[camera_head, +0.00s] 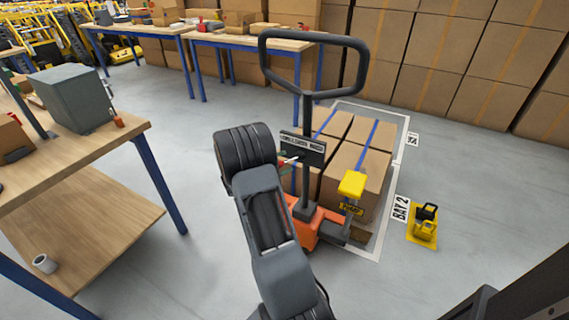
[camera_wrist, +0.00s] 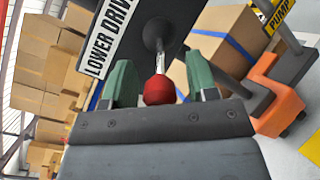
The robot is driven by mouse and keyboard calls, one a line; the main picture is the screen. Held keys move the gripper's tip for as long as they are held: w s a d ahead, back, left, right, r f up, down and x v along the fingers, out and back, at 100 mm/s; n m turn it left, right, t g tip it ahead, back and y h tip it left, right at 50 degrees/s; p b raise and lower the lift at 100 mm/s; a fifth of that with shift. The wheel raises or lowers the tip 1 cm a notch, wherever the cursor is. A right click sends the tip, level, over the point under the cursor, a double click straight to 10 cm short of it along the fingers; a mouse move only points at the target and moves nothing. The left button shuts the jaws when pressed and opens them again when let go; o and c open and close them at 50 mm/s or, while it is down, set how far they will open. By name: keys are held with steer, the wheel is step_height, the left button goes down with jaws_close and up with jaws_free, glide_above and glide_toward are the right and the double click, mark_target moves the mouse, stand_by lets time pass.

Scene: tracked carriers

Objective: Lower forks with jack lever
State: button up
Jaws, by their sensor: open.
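The pallet jack has an orange base (camera_head: 304,228) and a dark looped handle (camera_head: 362,68). A control plate (camera_head: 310,150) on its column carries a label that reads "LOWER DRIV..." in the wrist view (camera_wrist: 108,38). A jack lever (camera_wrist: 160,60) with a metal stem and red ball knob (camera_wrist: 159,90) sticks out of the plate. My gripper (camera_wrist: 161,84) is open, with a green finger on each side of the knob and a gap visible at both sides.
Strapped boxes (camera_head: 355,165) stand at the jack within white floor lines. A yellow pump pedal (camera_head: 352,184) is at its right. A yellow device (camera_head: 425,222) sits on the floor near the "BAY 2" sign (camera_head: 400,208). A workbench (camera_head: 75,150) stands left. Stacked cartons (camera_head: 450,60) line the back.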

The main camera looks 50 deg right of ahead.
steer(key=shift+s+d, duration=0.1)
steer(key=shift+d, duration=0.15)
jaws_close()
stand_by(0.4)
